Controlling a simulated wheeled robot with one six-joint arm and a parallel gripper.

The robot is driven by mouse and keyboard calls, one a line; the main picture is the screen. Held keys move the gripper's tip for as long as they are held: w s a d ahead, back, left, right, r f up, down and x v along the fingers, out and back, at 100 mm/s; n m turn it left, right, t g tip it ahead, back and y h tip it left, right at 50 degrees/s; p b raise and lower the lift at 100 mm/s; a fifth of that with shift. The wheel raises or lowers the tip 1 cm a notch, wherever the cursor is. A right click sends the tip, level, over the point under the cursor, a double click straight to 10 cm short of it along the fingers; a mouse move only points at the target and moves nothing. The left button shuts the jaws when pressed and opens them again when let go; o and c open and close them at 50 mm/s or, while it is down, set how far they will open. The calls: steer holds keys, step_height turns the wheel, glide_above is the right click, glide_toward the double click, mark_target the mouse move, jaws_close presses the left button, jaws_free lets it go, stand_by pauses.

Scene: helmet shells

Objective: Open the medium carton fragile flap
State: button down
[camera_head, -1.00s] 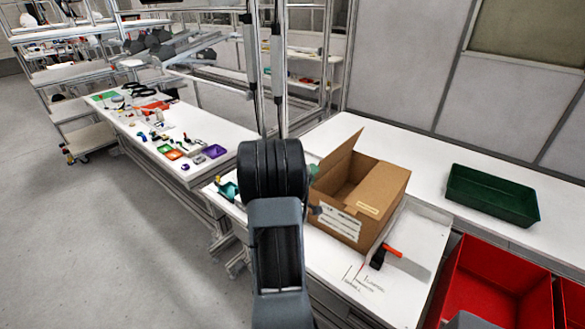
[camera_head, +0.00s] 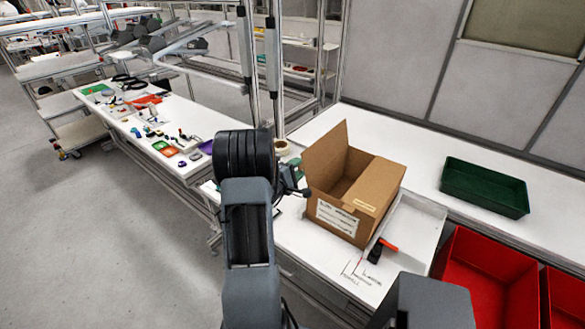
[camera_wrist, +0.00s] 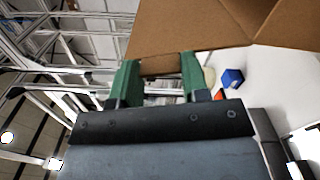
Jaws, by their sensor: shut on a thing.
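The open-topped brown carton (camera_head: 345,215) stands on the white table with a white label on its near face. Its left flap (camera_head: 325,158) stands up and leans outward to the left. The right part of its top (camera_head: 374,184) is covered, with a small pale label near the front edge. In the wrist view, my gripper (camera_wrist: 158,72) has green fingers on either side of a cardboard edge (camera_wrist: 200,30), shut on it.
A black-and-orange tool (camera_head: 380,248) lies in front of the carton. A green tray (camera_head: 484,188) sits to the right on the rear table. Red bins (camera_head: 485,280) stand at the lower right. A side table (camera_head: 150,125) with small parts lies at the left.

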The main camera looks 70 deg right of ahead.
stand_by(0.4)
steer(key=c, duration=0.6)
jaws_free()
steer(key=b+v, duration=0.3)
steer(key=v, duration=1)
steer(key=shift+a, duration=0.35)
steer(key=shift+w, duration=0.15)
